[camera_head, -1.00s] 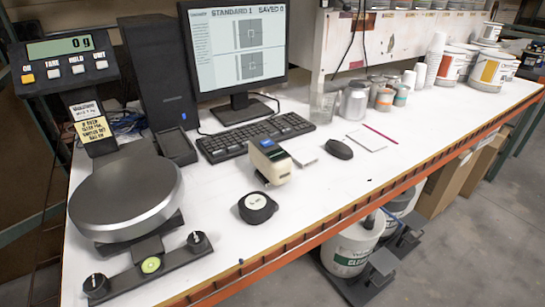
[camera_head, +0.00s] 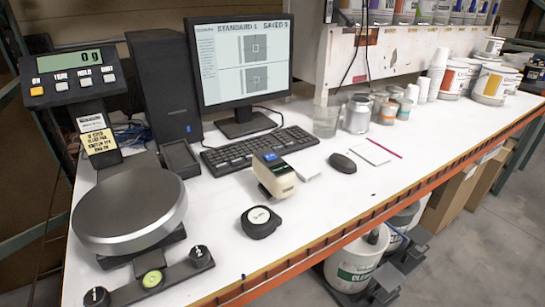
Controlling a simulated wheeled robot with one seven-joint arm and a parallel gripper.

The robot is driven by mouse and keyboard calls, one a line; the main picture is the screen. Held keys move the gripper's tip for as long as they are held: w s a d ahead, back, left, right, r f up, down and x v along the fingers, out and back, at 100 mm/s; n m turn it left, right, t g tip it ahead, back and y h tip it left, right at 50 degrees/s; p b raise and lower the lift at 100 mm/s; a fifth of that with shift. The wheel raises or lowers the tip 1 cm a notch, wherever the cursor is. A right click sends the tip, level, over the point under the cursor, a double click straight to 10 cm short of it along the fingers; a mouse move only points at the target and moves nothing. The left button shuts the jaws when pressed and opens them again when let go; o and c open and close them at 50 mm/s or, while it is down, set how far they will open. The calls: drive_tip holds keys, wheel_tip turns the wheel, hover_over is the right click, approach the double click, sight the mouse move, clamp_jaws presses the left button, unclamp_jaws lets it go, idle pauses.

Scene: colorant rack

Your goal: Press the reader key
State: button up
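The reader (camera_head: 275,177) is a small cream and dark handheld device with a blue screen on top. It stands on the white bench in front of the keyboard. The blue patch (camera_head: 270,157) on its top is too small for me to make out a separate key. A round black puck with a white label (camera_head: 260,221) lies on the bench just in front of the reader. The monitor (camera_head: 240,62) behind shows "STANDARD 1" and a "SAVED" count, with two grey squares. My gripper is not in view.
A scale with a round grey pan (camera_head: 130,206) and a display reading 0 g (camera_head: 72,58) fills the left. A keyboard (camera_head: 259,150), mouse (camera_head: 342,162) and several cans (camera_head: 357,114) stand farther back. The bench's front right strip is mostly clear.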

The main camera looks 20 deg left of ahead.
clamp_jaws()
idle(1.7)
